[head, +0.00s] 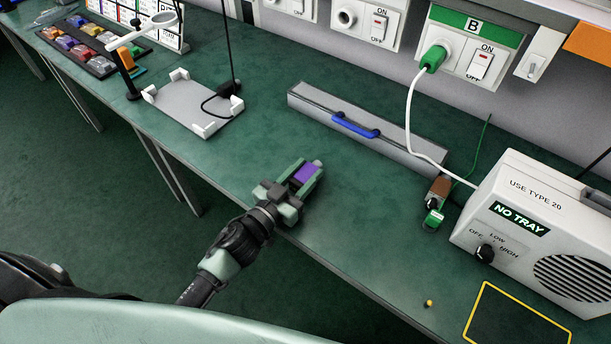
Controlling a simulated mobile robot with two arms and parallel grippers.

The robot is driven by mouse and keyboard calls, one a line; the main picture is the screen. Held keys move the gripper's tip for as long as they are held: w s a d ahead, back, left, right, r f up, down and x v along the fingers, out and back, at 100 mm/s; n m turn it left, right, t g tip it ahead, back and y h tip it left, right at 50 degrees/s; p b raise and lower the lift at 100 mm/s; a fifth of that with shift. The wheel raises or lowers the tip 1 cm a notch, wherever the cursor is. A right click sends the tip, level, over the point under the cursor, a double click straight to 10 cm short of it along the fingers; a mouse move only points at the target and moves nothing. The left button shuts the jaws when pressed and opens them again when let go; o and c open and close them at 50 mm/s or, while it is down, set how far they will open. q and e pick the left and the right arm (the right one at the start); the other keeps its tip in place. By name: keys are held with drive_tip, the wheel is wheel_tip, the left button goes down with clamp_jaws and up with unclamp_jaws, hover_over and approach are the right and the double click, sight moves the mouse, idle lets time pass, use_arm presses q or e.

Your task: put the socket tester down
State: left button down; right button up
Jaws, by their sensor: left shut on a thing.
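My left gripper (297,183) is over the front part of the green bench in the head view, its arm coming in from the lower left. It is shut on a small purple thing (306,174) with a grey end, which I take to be the socket tester. The fingers hide part of it. I cannot tell whether it touches the bench top or is held just above it. My right gripper is not in view.
The bench (250,130) is clear around the gripper. Behind stands a long grey box (340,112) with a blue handle. A white cradle (195,105) is at left. At right are a heater-like unit (540,225), a green-tagged lead (433,218) and a yellow outline (515,315).

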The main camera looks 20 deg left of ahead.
use_arm(q)
drive_tip(key=shift+f, duration=0.2)
drive_tip(key=shift+f, duration=0.15)
drive_tip(key=c, duration=0.9)
unclamp_jaws()
